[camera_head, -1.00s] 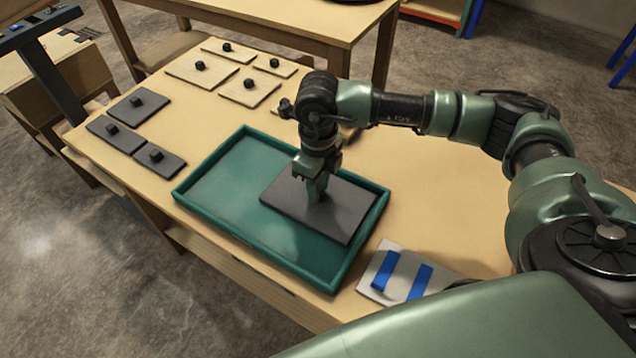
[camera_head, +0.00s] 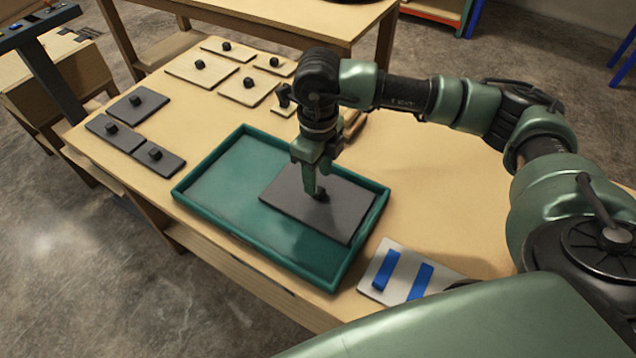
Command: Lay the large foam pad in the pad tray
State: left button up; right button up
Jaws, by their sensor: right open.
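The large foam pad (camera_head: 338,214) is a dark grey rectangle with a small black knob (camera_head: 320,195) on top. It lies in the right part of the pad tray (camera_head: 232,165), a green tray with a raised rim. My right gripper (camera_head: 314,190) is open, pointing down just above the pad beside the knob. Whether its fingers touch the knob cannot be told. My left gripper is not in view.
Smaller dark pads (camera_head: 137,105) with knobs lie at the table's left. Several pale knobbed panels (camera_head: 202,70) lie at the back. A white plate with blue strips (camera_head: 388,270) lies right of the tray. The tray's left part is empty.

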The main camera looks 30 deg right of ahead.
aim_at(318, 189)
notch_tip(318, 189, up, 9)
jog(key=b, duration=0.1)
jog(key=shift+f, duration=0.15)
dwell(0.4)
